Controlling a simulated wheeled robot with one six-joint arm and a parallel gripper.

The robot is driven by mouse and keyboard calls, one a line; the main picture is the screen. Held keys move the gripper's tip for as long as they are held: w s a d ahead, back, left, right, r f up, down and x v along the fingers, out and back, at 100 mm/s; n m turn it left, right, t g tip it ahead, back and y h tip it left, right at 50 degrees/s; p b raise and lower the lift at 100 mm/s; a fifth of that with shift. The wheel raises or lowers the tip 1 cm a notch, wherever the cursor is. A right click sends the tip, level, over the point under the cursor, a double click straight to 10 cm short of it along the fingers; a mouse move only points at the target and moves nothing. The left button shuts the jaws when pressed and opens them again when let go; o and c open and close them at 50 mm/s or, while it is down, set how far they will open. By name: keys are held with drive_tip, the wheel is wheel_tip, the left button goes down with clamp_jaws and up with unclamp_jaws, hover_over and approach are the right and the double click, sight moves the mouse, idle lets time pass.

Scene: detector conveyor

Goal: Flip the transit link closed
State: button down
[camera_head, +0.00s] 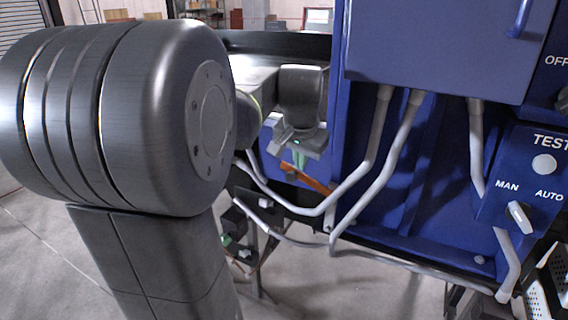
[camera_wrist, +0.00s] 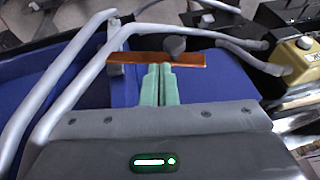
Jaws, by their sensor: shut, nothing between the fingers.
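The transit link appears to be the flat copper-coloured bar (camera_wrist: 190,60), lying across the wrist view just beyond my fingertips. A dark round knob (camera_wrist: 174,45) stands at its far edge, and a small grey block (camera_wrist: 115,58) at its left end. In the head view the bar (camera_head: 312,181) shows as a slanted orange strip under my gripper. My gripper (camera_wrist: 160,68) is shut and empty, its pale green fingers side by side at the bar's near edge. I cannot tell whether they touch it. In the head view my gripper (camera_head: 299,160) is small and partly shaded.
Grey conduits (camera_head: 372,175) run close to the right of my gripper, and on the left in the wrist view (camera_wrist: 62,85). A blue cabinet (camera_head: 440,50) with a MAN/AUTO knob (camera_head: 519,216) fills the right. A yellow box (camera_wrist: 297,60) stands at the right in the wrist view.

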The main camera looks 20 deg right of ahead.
sight(290, 177)
drive_tip(key=shift+w+a+f, duration=0.2)
drive_tip(key=shift+w+f, duration=0.25)
drive_tip(key=shift+f, duration=0.25)
drive_tip(key=shift+w+a+f, duration=0.2)
drive_tip(key=shift+w+f, duration=0.2)
drive_tip(key=shift+f, duration=0.3)
drive_tip(key=shift+f, duration=0.1)
drive_tip(key=shift+w+a+f+n+g+h+b, duration=0.15)
drive_tip(key=shift+w+a+f+g+h+b, duration=0.1)
drive_tip(key=shift+w+f+g+h, duration=0.15)
drive_tip(key=shift+w+a+f+n+g+h+b, duration=0.15)
drive_tip(key=shift+a+f+g+h, duration=0.15)
drive_tip(key=shift+f+g, duration=0.15)
wheel_tip(290, 177, down, 13)
drive_tip(key=n+g+h+b, duration=0.3)
drive_tip(key=g+h+b, duration=0.5)
drive_tip(key=b, duration=0.3)
drive_tip(key=s+d+f+g+h+b, duration=0.1)
drive_tip(key=s+d+f+b, duration=0.2)
drive_tip(key=b, duration=0.4)
drive_tip(key=shift+s+d+f+h, duration=0.35)
drive_tip(key=shift+s+d+h, duration=0.05)
drive_tip(key=shift+s, duration=0.3)
drive_tip(key=shift+g, duration=0.25)
